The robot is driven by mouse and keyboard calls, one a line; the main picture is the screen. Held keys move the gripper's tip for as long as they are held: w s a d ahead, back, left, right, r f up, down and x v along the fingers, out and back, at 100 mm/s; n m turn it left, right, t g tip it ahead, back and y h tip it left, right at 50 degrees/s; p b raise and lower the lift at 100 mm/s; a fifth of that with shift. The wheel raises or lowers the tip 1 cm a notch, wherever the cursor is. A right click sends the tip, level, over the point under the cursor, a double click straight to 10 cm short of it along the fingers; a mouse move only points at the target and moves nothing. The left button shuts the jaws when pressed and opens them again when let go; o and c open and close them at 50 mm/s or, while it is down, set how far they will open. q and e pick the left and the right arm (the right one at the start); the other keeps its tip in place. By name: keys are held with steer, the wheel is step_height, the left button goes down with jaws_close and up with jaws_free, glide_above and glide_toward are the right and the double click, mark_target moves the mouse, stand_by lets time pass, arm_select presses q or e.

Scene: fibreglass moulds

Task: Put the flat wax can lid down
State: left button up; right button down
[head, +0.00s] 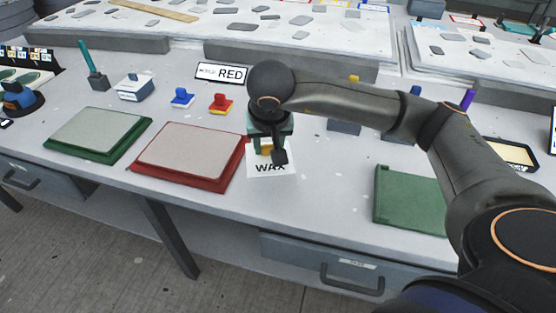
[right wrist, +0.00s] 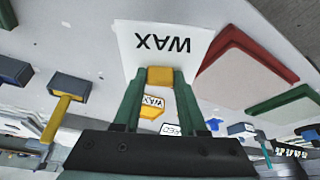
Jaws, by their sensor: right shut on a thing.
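My right gripper (head: 270,146) hangs over the white WAX sheet (head: 286,166) near the front middle of the bench. In the right wrist view, its two green fingers (right wrist: 160,78) are shut on a small yellow block (right wrist: 160,76), which I take to be the wax can lid. The lid also shows in the head view (head: 265,148), partly hidden by my wrist. The sheet shows upside down in the right wrist view (right wrist: 150,28). I cannot tell whether the lid touches the sheet. My left gripper is not in view.
A red-framed mould (head: 188,157) lies just left of the sheet, and a green-framed one (head: 97,134) farther left. A green slab (head: 408,198) lies to the right. The RED sign (head: 222,73) and small blue (head: 181,97) and red (head: 220,104) pieces stand behind.

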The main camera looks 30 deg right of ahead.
steer(key=d+f, duration=0.1)
steer(key=w+d+f, duration=0.1)
steer(key=f, duration=0.1)
steer(key=d+f, duration=0.1)
steer(key=f, duration=0.1)
steer(key=shift+w+d, duration=0.15)
steer(key=shift+w, duration=0.25)
step_height(320, 180, down, 3)
steer(key=shift+d+f, duration=0.15)
steer(key=shift+w+f, duration=0.1)
steer(key=shift+f, duration=0.25)
steer(key=shift+c, duration=2.3)
jaws_free()
steer(key=shift+r, duration=0.1)
